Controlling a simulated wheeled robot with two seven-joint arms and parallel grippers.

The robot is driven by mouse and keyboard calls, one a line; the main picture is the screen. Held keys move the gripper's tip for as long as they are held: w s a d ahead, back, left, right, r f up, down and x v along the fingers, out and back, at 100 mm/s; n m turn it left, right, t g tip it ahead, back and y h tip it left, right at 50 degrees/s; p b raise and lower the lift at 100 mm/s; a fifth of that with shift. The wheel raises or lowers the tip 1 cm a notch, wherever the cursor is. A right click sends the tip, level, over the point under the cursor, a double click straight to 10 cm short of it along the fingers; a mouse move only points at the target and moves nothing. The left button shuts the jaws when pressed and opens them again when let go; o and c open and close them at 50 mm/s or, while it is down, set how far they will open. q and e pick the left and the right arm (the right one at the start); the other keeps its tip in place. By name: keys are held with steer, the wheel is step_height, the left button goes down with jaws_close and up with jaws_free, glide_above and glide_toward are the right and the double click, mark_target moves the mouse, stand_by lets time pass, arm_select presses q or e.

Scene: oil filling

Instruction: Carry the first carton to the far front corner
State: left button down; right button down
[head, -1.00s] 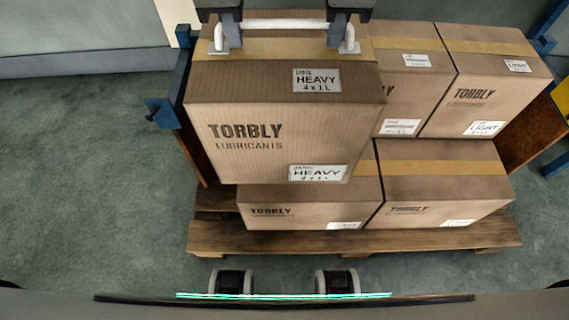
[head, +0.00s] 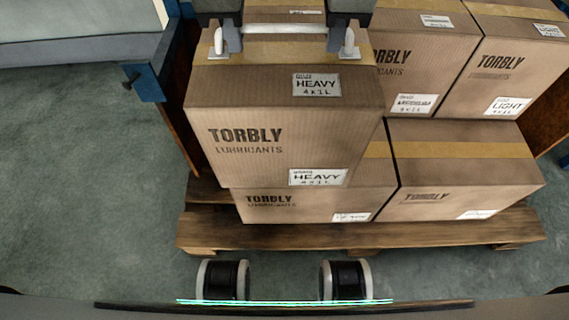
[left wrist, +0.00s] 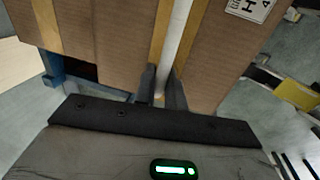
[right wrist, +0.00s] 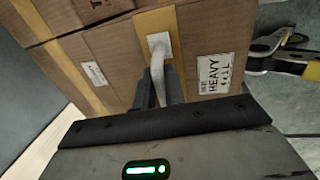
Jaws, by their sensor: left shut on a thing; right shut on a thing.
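A brown TORBLY carton marked HEAVY (head: 285,115) hangs or rests at the front left of the pallet stack in the head view. It has a white bar handle (head: 285,29) on top. My left gripper (head: 229,38) and my right gripper (head: 347,38) are shut on this handle, near its left and right ends. The left wrist view shows the left fingers (left wrist: 162,88) around the bar; the right wrist view shows the right fingers (right wrist: 160,90) around its end. The carton overlaps a lower carton (head: 300,206) in the picture; I cannot tell whether they touch.
All are on a wooden pallet (head: 360,236). A blue post (head: 145,83) stands close left. Grey floor (head: 80,190) is clear at left.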

mark_target(237, 55)
arm_select(q)
steer(key=shift+r, duration=0.1)
arm_select(e)
steer(key=shift+w+r, duration=0.1)
stand_by(0.4)
